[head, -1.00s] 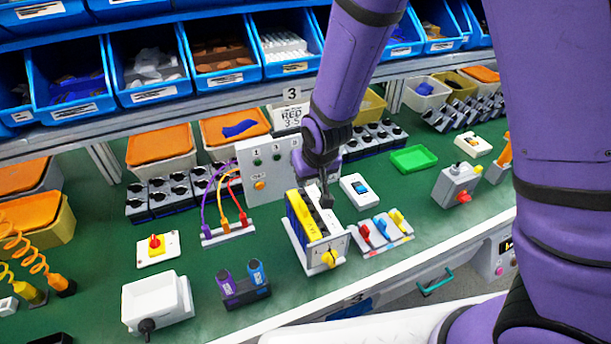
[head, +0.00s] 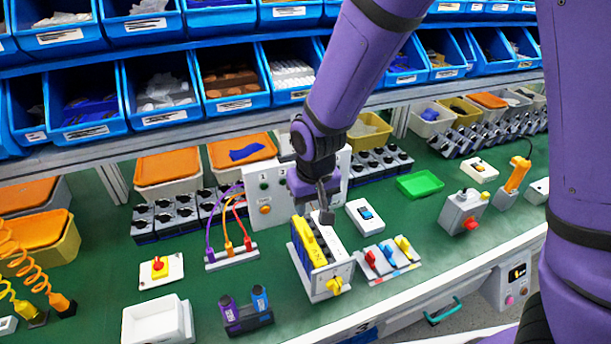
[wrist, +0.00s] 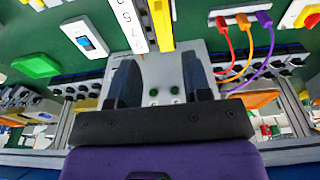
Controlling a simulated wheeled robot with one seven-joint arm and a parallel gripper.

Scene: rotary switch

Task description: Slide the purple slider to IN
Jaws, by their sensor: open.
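A dark block holds two upright sliders near the front of the green bench in the head view. The left one is the purple slider (head: 228,307), and a blue slider (head: 260,298) stands beside it. Any IN marking is too small to read. My gripper (head: 326,207) is to the right of and behind the purple slider, over the back of a grey box with a yellow knob. In the wrist view my gripper (wrist: 160,85) has its two dark fingers apart with nothing between them. The purple slider does not show in the wrist view.
The grey box with the yellow knob (head: 335,286) stands close below my gripper. A plug panel with coloured cables (head: 232,255) is behind the slider block. A white tray (head: 157,322) is left of it. Green bench surface is clear around the slider block.

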